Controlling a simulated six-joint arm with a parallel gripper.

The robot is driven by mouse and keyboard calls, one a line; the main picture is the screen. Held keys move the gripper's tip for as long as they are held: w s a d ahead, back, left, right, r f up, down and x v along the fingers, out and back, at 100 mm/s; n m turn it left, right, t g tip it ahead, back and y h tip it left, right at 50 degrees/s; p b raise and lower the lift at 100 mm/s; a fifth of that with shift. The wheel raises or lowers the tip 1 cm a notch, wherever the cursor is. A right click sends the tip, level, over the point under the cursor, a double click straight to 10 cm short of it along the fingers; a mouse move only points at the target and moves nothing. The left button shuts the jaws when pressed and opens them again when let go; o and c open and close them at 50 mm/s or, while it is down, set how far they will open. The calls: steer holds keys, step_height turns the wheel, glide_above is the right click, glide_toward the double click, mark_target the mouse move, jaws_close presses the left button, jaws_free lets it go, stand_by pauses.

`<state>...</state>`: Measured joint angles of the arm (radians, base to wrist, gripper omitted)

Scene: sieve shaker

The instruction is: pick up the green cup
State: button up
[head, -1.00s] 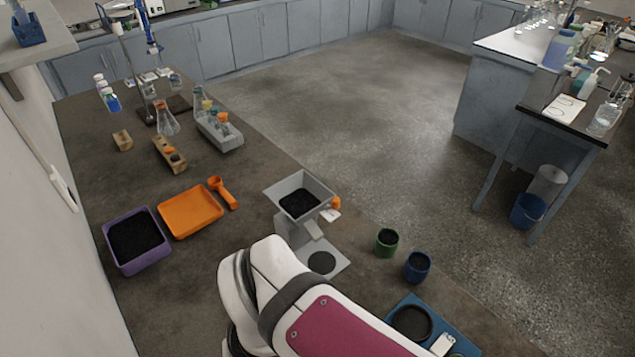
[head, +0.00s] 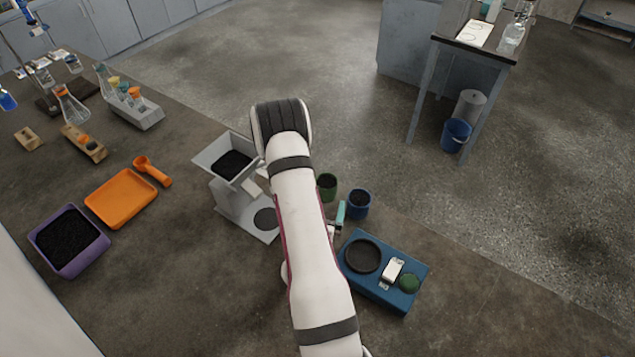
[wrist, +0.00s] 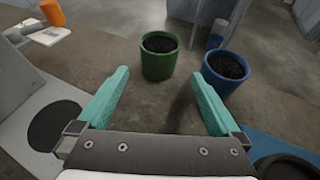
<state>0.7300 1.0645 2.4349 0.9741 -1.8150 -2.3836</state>
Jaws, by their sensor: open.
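The green cup (head: 327,187) stands upright on the bench to the right of the grey sieve shaker and holds dark grains. In the wrist view the green cup (wrist: 159,56) is ahead of my gripper (wrist: 158,88), between the lines of its two teal fingers but beyond their tips. My gripper is open and empty. In the head view my arm hides most of my gripper; one teal finger (head: 341,213) shows below the cups.
A blue cup (wrist: 226,72) of dark grains stands close to the right of the green cup, near the right fingertip. The grey shaker (head: 228,190) is on the left. A blue device (head: 408,299) with a round black plate lies at the front right.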

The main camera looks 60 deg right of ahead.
mark_target(326, 190)
steer(key=x, duration=0.7)
steer(key=shift+w, duration=0.15)
steer(key=c, duration=1.5)
steer(key=shift+r, duration=0.15)
